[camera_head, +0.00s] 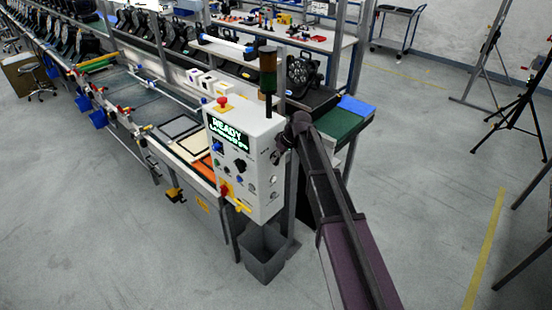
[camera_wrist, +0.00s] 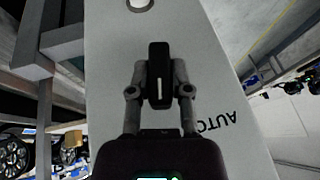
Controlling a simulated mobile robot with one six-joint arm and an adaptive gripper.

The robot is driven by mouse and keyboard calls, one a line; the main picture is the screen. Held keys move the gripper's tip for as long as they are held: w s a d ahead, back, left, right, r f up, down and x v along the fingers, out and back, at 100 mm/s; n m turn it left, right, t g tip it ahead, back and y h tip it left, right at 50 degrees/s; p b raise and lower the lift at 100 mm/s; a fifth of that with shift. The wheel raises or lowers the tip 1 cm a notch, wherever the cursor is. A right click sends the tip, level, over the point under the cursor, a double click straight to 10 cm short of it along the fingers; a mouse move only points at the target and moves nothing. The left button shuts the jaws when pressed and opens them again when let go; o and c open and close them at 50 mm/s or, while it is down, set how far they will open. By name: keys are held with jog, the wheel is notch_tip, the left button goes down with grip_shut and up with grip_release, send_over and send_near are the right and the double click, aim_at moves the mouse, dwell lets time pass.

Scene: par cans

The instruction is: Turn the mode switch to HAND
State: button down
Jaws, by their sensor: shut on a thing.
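The mode switch (camera_wrist: 160,70) is a black bar knob with a white line, on a pale panel face in the wrist view. Its white line is near upright in the picture, on the knob's lower half. The word AUTO (camera_wrist: 218,122) shows upside down to the right of the knob; no HAND label shows. My gripper (camera_wrist: 160,84) has a finger on each side of the knob and is shut on it. In the head view my gripper (camera_head: 279,154) is at the right side of the white control box (camera_head: 258,205), where it hides the switch.
The box front carries a lit READY display (camera_head: 227,130), several knobs and a red-and-yellow switch (camera_head: 225,190). A stack light (camera_head: 268,72) stands on top. A grey bin (camera_head: 264,255) is below.

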jog(key=shift+w+d+f+m+g+y+b, duration=0.1)
jog(key=shift+f+m+g+y+b, duration=0.1)
jog(key=shift+g+y+b, duration=0.35)
jog(key=shift+w+d+f+m+g+y+b, duration=0.1)
jog(key=shift+m+g+y+b, duration=0.1)
jog(key=shift+g+y+b, duration=0.35)
jog(key=shift+s+r+g+y+b, duration=0.1)
jog(key=shift+g+y+b, duration=0.55)
jog(key=shift+g, duration=0.25)
jog(key=shift+r+m, duration=0.1)
jog(key=shift+m, duration=0.2)
jog(key=c, duration=0.6)
grip_release()
jog(key=shift+a, duration=0.1)
jog(key=shift+o, duration=0.2)
jog(key=s+d+f+m+t+h+b, duration=0.1)
jog(key=s+d+f+m+h+b, duration=0.3)
jog(key=s+d+f, duration=0.3)
jog(key=s+d+f+m+t+h+b, duration=0.2)
jog(key=s+d+f+m+h+b, duration=0.2)
jog(key=s+d, duration=1.1)
jog(key=s+f, duration=0.3)
jog(key=s, duration=0.1)
jog(key=shift+s+d+m, duration=0.25)
jog(key=shift+d+m, duration=0.05)
jog(key=shift+d, duration=0.05)
jog(key=shift+h, duration=0.25)
